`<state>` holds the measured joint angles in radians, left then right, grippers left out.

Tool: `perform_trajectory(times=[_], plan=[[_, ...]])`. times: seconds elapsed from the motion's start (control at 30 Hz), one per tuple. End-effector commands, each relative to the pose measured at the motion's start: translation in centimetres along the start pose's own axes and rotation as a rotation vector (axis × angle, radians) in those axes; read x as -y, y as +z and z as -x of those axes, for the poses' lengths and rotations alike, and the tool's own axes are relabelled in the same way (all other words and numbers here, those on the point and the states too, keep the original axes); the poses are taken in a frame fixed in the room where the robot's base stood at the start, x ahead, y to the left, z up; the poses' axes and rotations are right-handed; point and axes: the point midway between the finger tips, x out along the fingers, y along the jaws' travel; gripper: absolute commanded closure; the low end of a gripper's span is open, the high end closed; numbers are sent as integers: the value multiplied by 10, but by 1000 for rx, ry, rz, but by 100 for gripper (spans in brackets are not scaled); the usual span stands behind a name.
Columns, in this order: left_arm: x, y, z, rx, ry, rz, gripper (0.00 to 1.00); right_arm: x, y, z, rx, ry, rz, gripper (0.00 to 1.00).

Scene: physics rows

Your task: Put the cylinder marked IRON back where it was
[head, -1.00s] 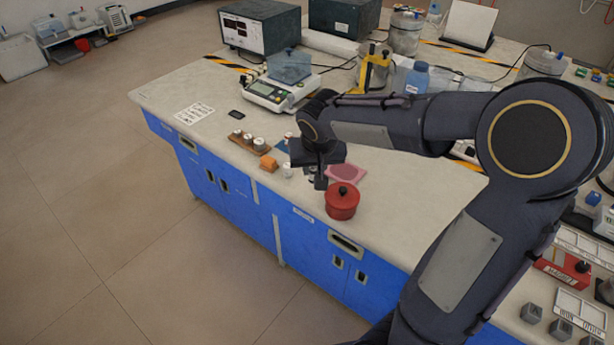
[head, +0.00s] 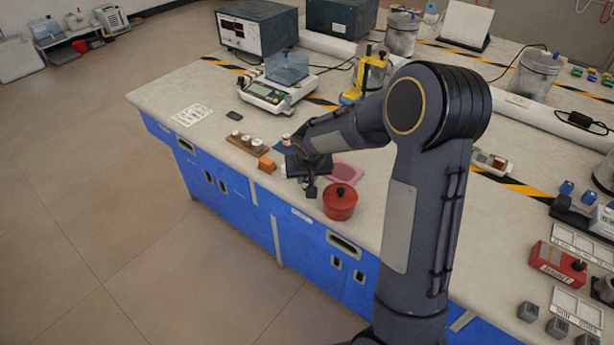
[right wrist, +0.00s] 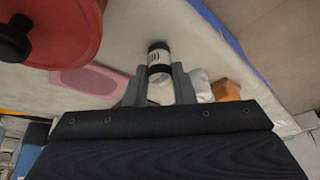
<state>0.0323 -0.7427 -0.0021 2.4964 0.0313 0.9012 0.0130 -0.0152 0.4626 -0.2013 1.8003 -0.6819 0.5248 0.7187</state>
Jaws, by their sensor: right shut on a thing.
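My right gripper (head: 310,190) is low over the front of the bench, just left of the red pot. In the right wrist view its fingers (right wrist: 157,88) are shut on a small cylinder (right wrist: 159,56) with black bands and a white label; the marking is too small to read. In the head view the gripper hides this cylinder. A wooden rack (head: 241,144) to the left holds several small pale-topped cylinders (head: 257,142). Another small cylinder (head: 287,138) stands by a blue mat (head: 281,148) behind the gripper. My left gripper is not in view.
The red lidded pot (head: 340,203) and pink pad (head: 348,172) are right of the gripper. An orange block (head: 266,164) and a white object (right wrist: 201,86) are close by. A balance (head: 275,92) stands behind. The bench's front edge is near.

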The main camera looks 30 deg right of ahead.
Motion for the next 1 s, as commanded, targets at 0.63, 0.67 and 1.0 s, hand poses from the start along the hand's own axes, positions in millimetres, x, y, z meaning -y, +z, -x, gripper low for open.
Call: perform_trajectory(times=[0.63,0.67,1.0], plan=[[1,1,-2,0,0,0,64,0,1,-1,1,0,0,55],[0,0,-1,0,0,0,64,0,0,0,0,0,0,55],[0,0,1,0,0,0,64,1,-1,56,-5,-3,-1,55]])
